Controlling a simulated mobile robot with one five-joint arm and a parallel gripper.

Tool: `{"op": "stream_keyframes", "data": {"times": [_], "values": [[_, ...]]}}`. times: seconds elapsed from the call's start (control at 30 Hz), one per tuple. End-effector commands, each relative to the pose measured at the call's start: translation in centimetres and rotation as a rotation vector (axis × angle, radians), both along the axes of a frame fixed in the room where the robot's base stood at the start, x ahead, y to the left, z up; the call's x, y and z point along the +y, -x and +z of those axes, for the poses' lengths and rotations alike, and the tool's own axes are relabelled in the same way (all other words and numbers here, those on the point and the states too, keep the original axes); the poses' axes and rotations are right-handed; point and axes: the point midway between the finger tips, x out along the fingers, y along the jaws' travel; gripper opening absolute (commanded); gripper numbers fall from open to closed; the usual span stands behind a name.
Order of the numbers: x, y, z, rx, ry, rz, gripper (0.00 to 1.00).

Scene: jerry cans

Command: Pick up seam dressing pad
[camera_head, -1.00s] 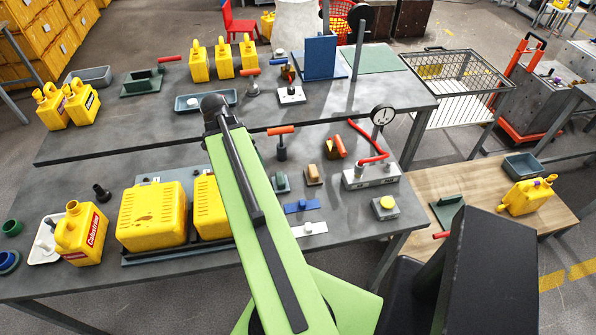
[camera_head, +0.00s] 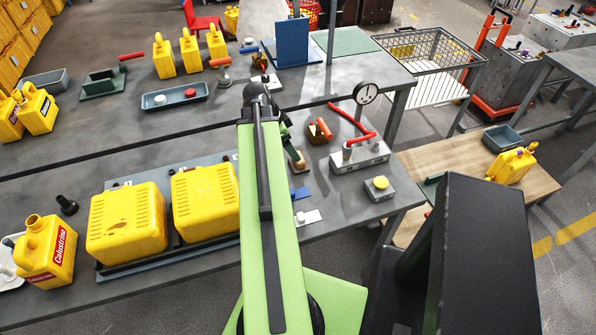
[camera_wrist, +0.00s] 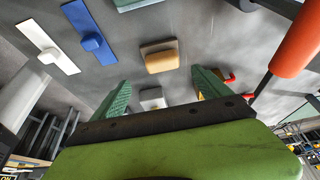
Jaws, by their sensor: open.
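The seam dressing pad is most likely the tan block with a rounded brown top (camera_wrist: 160,57), which lies on the grey table. It sits ahead of and between my fingers in the wrist view, not touched by either. In the head view this tan block (camera_head: 298,161) shows partly behind my gripper (camera_head: 286,138). In the wrist view my gripper (camera_wrist: 160,84) has its two green fingers wide apart with nothing held. A blue plate with a knob (camera_wrist: 88,38) and a white plate with a knob (camera_wrist: 47,46) lie left of the tan block.
A teal-green block edge (camera_wrist: 137,4) is at the top of the wrist view. An orange-handled tool (camera_wrist: 297,36) stands close on the right. In the head view, yellow moulded cans (camera_head: 205,203) lie left of my arm and a gauge (camera_head: 366,93) stands right.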

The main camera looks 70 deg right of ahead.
Motion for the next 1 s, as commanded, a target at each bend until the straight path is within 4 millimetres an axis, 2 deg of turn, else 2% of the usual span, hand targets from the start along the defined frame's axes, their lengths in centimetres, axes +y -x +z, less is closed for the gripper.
{"op": "stream_keyframes", "data": {"times": [0.03,0.1,0.37,0.7,0.93,1.0], "values": [[-0.3,0.3,-2.2,0.000,0.000,-0.001,0.87],[-0.6,0.7,-3.3,0.000,0.000,-0.001,0.87],[-1.0,1.1,-3.7,0.000,-0.001,0.002,0.87],[-2.5,2.1,-8.5,0.000,-0.001,0.002,0.87],[-2.6,2.3,-8.2,0.000,0.000,0.003,0.87],[-2.6,2.2,-8.2,0.000,0.000,0.003,0.81]]}}
